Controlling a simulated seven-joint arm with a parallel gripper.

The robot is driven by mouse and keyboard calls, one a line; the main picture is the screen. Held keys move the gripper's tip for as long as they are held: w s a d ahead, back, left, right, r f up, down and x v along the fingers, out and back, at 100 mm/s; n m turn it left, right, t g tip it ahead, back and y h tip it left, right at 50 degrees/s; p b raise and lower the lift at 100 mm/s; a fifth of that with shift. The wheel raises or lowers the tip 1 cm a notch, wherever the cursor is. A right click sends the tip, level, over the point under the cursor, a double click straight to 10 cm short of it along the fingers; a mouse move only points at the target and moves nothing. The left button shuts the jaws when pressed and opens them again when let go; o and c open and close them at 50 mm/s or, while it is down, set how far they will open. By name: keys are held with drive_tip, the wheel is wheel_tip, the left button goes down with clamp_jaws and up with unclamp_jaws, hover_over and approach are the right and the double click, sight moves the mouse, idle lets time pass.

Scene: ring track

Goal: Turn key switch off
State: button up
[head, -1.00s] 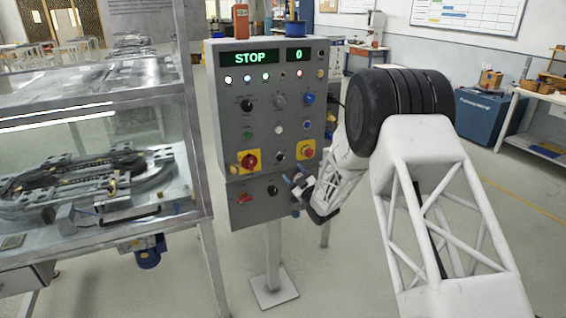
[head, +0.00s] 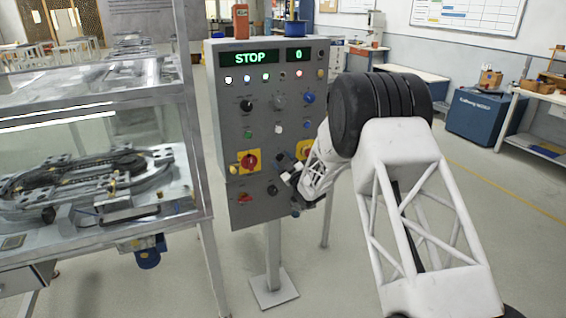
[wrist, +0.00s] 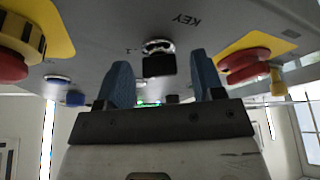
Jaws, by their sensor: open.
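The key switch (wrist: 158,60) is a black key head in a round chrome collar, under an upside-down "KEY" label in the wrist view. My gripper (wrist: 160,70) is open, its two blue fingers pointing at the panel, one on each side of the key head, with a gap to each. I cannot tell how deep the fingertips reach around it. In the head view my gripper (head: 290,176) is at the lower part of the grey control panel (head: 235,190), and the key switch is hard to make out there. The display (head: 250,58) reads STOP.
A red knob on yellow (head: 249,161) and another red knob on yellow (wrist: 245,64) flank the key switch. Blue buttons (wrist: 75,98) and other knobs are close by. A glass-covered machine (head: 90,180) stands left of the panel.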

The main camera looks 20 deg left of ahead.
drive_tip(key=c, duration=0.9)
drive_tip(key=shift+c, duration=0.2)
drive_tip(key=shift+n, duration=0.6)
drive_tip(key=n+g, duration=0.1)
drive_tip(key=n, duration=0.2)
drive_tip(key=n+g, duration=0.2)
drive_tip(key=n, duration=0.1)
drive_tip(key=shift+w+d+r+n, duration=0.1)
drive_tip(key=shift+w+n, duration=0.05)
drive_tip(key=shift+n, duration=0.25)
drive_tip(key=n+g, duration=0.1)
drive_tip(key=n, duration=0.1)
drive_tip(key=n+h, duration=0.1)
drive_tip(key=n, duration=0.2)
drive_tip(key=shift+r+n+g+h, duration=0.1)
drive_tip(key=shift+n+g+h, duration=0.2)
drive_tip(key=shift+g, duration=0.1)
drive_tip(key=o, duration=0.9)
